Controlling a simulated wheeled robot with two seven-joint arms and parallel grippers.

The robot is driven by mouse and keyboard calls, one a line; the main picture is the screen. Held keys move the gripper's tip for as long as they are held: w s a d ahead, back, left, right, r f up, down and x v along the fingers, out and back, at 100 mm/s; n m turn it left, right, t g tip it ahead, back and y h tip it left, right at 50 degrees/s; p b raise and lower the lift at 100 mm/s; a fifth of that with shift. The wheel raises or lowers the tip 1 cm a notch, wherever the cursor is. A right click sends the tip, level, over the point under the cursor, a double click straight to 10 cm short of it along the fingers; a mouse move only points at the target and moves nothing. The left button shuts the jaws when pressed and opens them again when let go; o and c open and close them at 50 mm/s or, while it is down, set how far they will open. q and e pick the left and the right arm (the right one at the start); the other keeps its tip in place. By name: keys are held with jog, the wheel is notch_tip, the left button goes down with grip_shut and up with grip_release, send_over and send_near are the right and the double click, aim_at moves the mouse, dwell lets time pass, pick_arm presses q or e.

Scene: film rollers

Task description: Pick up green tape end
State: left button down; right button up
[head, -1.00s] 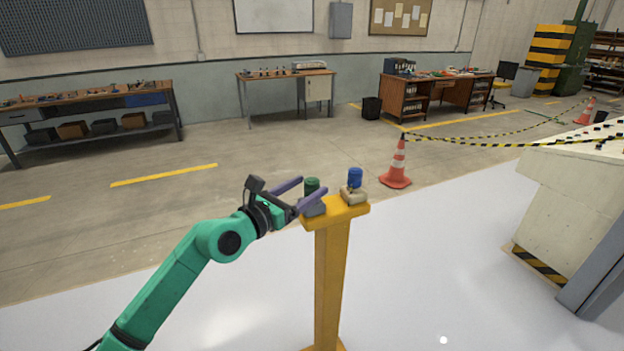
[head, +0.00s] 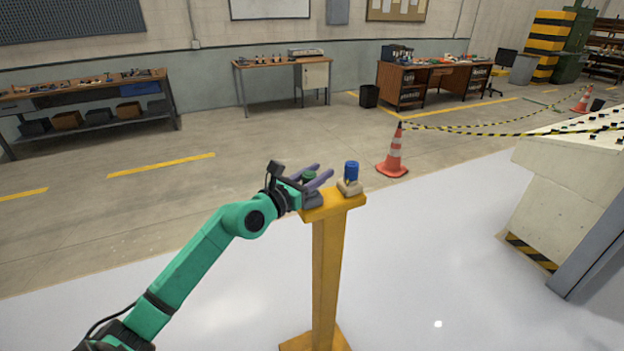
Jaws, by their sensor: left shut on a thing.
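The green tape end (head: 309,176) stands on a small grey base (head: 312,200) at the left of the yellow stand's top (head: 333,204). My left gripper (head: 318,174) has its two purple fingers on either side of the green tape end and is shut on it. The fingers hide part of its sides. A blue tape end (head: 351,170) stands on a beige base (head: 349,187) at the right of the same stand, apart from my fingers. My right gripper is not in view.
An orange cone (head: 394,155) stands on the floor behind the stand, with a striped tape (head: 470,132) running right from it. A pale block-like structure (head: 558,190) is at the right. The white floor around the stand is clear.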

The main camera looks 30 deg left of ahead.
pick_arm(q)
notch_tip(320, 180, up, 20)
dwell(0.3)
